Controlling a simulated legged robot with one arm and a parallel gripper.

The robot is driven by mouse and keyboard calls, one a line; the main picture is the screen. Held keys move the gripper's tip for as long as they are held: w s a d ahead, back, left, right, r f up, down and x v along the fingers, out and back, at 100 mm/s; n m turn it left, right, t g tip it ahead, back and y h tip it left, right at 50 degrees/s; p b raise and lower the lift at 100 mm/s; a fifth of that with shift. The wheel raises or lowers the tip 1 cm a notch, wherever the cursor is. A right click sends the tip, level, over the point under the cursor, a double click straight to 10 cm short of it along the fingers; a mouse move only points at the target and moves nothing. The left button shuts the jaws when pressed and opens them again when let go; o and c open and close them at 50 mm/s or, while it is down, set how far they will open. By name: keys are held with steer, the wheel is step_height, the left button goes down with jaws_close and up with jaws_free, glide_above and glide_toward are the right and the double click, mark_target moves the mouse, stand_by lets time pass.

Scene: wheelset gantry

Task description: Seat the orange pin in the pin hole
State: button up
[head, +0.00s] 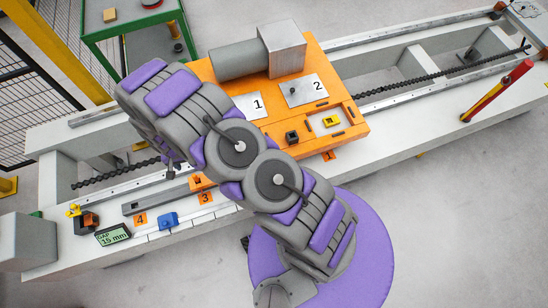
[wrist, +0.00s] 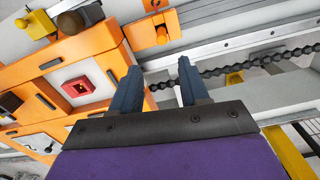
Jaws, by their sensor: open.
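My gripper (wrist: 158,80) is open in the wrist view, with two dark fingers apart and nothing between them. In the head view its small dark tips (head: 170,165) show left of the orange carriage (head: 345,146). An orange bracket with a round orange piece (wrist: 161,37) is beyond the fingertips in the wrist view; I cannot tell whether that piece is the orange pin. A white square with a red centre and a dark spot (wrist: 80,88) is on the carriage (wrist: 110,62), left of the fingers. I cannot make out the pin hole for sure.
A dark threaded rod (wrist: 235,67) runs right of the fingers. On the bench edge are a blue block (head: 168,220) and a green display (head: 114,235).

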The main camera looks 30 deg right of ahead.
steer(key=s+d+r+n, duration=0.1)
steer(key=s+d+r, duration=0.3)
steer(key=r, duration=0.5)
steer(key=s+d+r, duration=0.2)
steer(key=d+r, duration=0.3)
steer(key=r, duration=0.5)
steer(key=s+d+r+n, duration=0.1)
steer(key=s+d+r, duration=0.3)
steer(key=r, duration=0.5)
steer(key=s+d+r, duration=0.3)
steer(key=s+r, duration=0.1)
steer(key=s, duration=0.3)
steer(key=s+d+r+g, duration=0.1)
steer(key=s+d+r, duration=0.2)
steer(key=s, duration=0.4)
steer(key=s+d+r+n, duration=0.1)
steer(key=s+d+r, duration=0.3)
steer(key=s, duration=0.4)
steer(key=shift+r+g, duration=0.3)
steer(key=shift+r, duration=0.2)
steer(key=shift+w+d, duration=0.1)
steer(key=shift+d, duration=0.05)
